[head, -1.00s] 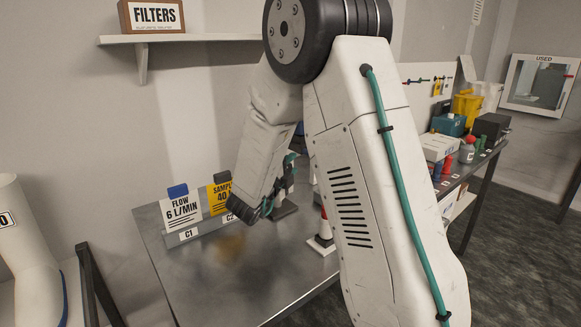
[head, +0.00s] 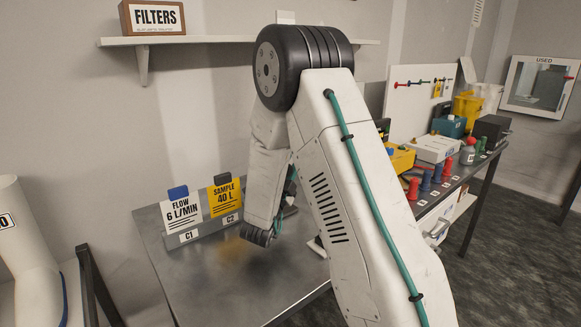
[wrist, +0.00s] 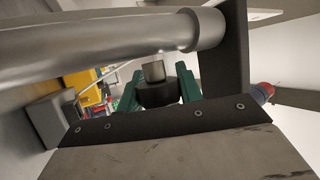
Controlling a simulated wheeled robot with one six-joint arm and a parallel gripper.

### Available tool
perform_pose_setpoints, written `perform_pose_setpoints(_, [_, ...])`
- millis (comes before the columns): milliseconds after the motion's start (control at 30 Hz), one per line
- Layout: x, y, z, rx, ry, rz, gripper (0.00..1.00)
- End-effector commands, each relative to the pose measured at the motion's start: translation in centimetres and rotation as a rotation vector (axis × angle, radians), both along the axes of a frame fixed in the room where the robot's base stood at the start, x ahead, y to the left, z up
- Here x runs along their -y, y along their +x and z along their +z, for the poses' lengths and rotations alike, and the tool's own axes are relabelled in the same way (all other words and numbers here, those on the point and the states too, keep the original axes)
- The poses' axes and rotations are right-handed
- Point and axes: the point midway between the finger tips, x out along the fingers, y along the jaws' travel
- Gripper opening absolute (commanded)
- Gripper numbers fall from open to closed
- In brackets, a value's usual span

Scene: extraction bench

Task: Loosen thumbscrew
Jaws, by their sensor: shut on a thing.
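In the wrist view my gripper (wrist: 160,92) has its two green fingers closed on either side of a dark round knob, the thumbscrew (wrist: 158,96). A short metal stub shows above the knob. A thick metal tube (wrist: 100,38) runs across the top of that view, close to the stub. In the head view my arm hides most of the gripper and the thumbscrew, and only a bit of green shows beside my forearm.
The metal bench top (head: 190,285) is largely bare at the front. A white flow card (head: 182,210) and a yellow sample card (head: 226,200) stand on it. A shelf with a filters sign (head: 155,17) is above. Another bench at the right holds several bottles and boxes.

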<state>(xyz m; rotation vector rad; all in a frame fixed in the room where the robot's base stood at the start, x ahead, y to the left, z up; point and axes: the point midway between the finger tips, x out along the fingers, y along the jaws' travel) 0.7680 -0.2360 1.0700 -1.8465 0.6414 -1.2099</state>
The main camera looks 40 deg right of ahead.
Motion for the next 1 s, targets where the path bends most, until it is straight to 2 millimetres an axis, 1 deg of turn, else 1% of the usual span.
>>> perform_pose_setpoints(200, [-0.06, -0.04, -0.07, -0.002, -0.054, 0.0, 0.13])
perform_pose_setpoints(633, [-0.06, -0.05, -0.08, -0.003, -0.063, 0.0, 0.13])
perform_pose_setpoints(667, [-0.06, -0.05, -0.08, -0.003, -0.063, 0.0, 0.41])
perform_pose_setpoints(700, [-0.06, -0.05, -0.06, -0.003, -0.063, 0.0, 0.52])
perform_pose_setpoints(733, [-0.05, -0.05, -0.06, -0.002, -0.063, -0.001, 0.57])
perform_pose_setpoints(1000, [-0.04, -0.05, 0.0, -0.001, -0.063, -0.001, 0.57])
